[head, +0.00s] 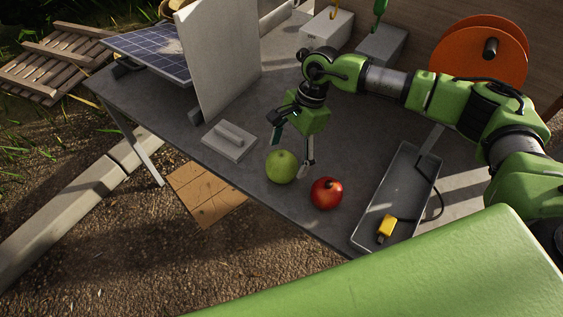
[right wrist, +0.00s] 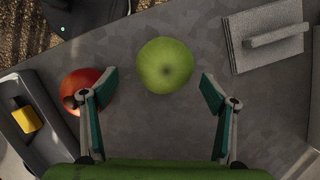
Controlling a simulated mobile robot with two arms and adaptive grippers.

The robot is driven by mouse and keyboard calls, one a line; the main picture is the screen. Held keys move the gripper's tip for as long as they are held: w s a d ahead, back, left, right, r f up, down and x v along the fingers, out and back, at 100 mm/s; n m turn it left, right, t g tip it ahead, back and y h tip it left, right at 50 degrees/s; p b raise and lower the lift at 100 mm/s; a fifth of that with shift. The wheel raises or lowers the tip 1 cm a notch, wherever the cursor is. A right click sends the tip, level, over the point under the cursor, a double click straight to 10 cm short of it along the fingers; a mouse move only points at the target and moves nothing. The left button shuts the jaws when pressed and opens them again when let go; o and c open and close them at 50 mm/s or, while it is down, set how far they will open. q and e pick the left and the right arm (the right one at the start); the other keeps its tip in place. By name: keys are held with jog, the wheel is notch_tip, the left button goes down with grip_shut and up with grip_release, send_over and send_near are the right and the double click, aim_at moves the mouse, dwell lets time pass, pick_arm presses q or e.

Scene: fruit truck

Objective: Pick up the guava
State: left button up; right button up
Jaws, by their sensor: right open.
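The guava (head: 281,166) is a round green fruit on the grey table near its front edge in the head view. In the right wrist view the guava (right wrist: 165,65) lies ahead of the fingertips, between their lines. My right gripper (head: 291,150) is open and empty, just above and behind the guava. In the right wrist view its two fingers (right wrist: 160,88) are spread wide, and the left finger overlaps the red fruit in the picture. My left gripper is not in view.
A red fruit (head: 326,193) sits right of the guava. A grey block with a handle (head: 230,141) lies to the left, below an upright panel (head: 222,60). A grey tray (head: 363,236) with a yellow item (head: 387,227) is at the right. The table's front edge is close.

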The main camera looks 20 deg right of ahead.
jog(key=x, duration=0.1)
jog(key=p+x, duration=0.1)
jog(key=x, duration=0.1)
jog(key=p+x, duration=0.1)
jog(key=shift+w+a+f, duration=0.25)
jog(key=shift+a+f, duration=0.05)
jog(key=shift+a, duration=0.05)
jog(key=shift+a+f+p, duration=0.1)
jog(key=shift+f+p, duration=0.2)
jog(key=shift+f, duration=0.2)
jog(key=c, duration=1.3)
